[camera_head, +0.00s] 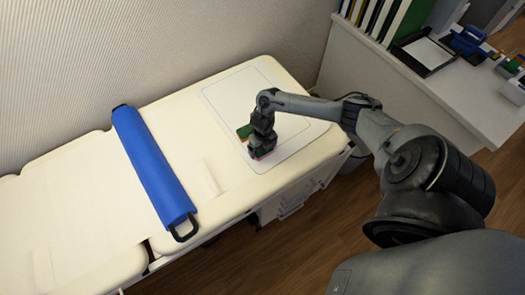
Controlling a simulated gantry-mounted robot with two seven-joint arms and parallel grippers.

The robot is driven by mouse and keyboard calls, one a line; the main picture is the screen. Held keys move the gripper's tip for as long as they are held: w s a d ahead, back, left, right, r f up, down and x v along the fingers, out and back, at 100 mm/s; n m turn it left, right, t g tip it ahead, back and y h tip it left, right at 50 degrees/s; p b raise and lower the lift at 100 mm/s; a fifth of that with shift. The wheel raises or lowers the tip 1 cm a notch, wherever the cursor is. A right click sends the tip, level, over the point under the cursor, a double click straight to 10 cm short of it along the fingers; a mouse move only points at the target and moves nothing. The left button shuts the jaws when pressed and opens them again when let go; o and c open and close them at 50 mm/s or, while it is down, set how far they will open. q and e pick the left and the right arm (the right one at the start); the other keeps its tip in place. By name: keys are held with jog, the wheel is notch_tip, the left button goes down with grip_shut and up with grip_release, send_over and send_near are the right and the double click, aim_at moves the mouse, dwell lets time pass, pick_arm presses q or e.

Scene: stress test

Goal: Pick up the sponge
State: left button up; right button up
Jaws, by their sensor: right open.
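The sponge (244,131) is a small block with a green side, lying on the white mat (225,97) at the right end of the cream padded table. My right gripper (259,152) reaches down over the sponge from the right, with its dark body hiding much of it. The jaws are open and close to the sponge. A bit of red or pink shows low at the gripper, and I cannot tell what it belongs to. Whether the fingers touch the sponge is hidden. My left gripper is not in view.
A long blue roll (155,165) with black end handles lies across the padded table (85,190), left of the mat. A white desk (400,75) with binders (385,18) and a black tray (424,53) stands at the upper right. The table's left part is clear.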

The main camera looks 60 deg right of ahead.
jog(key=shift+f, duration=0.45)
jog(key=c, duration=0.6)
jog(key=shift+c, duration=0.2)
jog(key=shift+r, duration=0.85)
notch_tip(320, 180, up, 3)
jog(key=shift+w+d+f+p, duration=0.1)
jog(key=shift+p, duration=0.45)
jog(key=s+r+p, duration=0.2)
jog(key=s+r, duration=0.4)
jog(key=s, duration=0.5)
jog(key=shift+s+d+r, duration=0.2)
jog(key=shift+s+r, duration=0.05)
jog(key=shift+s, duration=0.15)
